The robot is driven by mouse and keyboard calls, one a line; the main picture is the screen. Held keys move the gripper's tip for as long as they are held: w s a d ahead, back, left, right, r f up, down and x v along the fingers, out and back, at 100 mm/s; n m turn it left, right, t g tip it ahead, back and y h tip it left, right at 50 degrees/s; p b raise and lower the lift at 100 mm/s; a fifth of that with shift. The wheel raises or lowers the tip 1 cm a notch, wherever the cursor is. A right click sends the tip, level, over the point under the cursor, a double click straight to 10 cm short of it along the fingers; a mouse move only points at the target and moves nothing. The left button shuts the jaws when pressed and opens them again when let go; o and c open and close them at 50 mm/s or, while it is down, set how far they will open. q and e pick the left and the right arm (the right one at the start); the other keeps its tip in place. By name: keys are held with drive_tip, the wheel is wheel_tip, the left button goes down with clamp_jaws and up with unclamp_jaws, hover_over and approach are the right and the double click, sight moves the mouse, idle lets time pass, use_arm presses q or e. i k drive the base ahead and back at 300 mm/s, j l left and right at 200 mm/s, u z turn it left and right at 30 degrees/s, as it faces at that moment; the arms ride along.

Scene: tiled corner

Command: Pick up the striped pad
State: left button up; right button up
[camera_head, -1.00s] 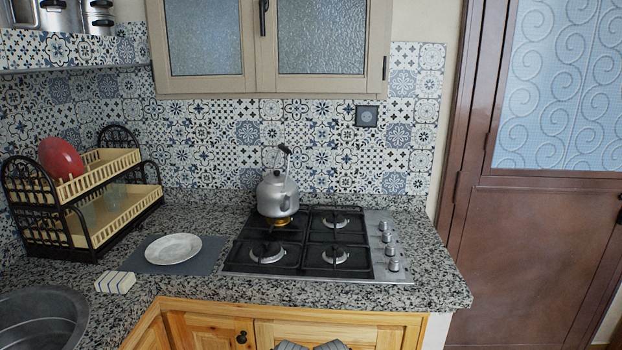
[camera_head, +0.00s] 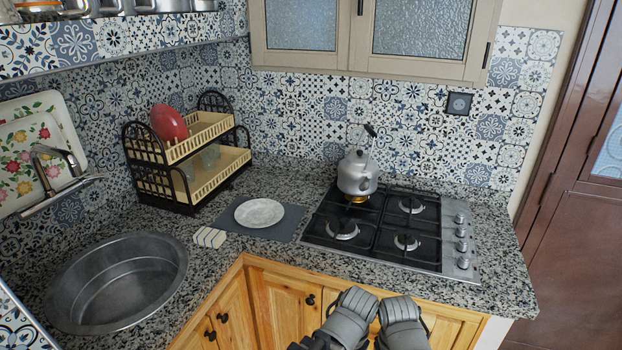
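The striped pad (camera_head: 209,237) is a small white block with thin darker stripes. It lies on the granite counter (camera_head: 215,268) between the sink and the grey mat, close to the counter's front edge. Grey parts of my two arms show at the bottom centre, below and to the right of the pad and in front of the wooden cabinet doors. They are well apart from the pad. The fingertips of both grippers are out of the picture or hidden, so nothing shows of their opening.
A round metal sink (camera_head: 120,280) is left of the pad. A white plate (camera_head: 259,212) lies on a grey mat (camera_head: 287,226) to its right. A dish rack (camera_head: 160,190) with a red plate stands behind. A kettle (camera_head: 357,174) stands on the gas hob (camera_head: 390,232).

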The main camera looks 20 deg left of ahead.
sight(205, 236)
drive_tip(key=u, duration=1.3)
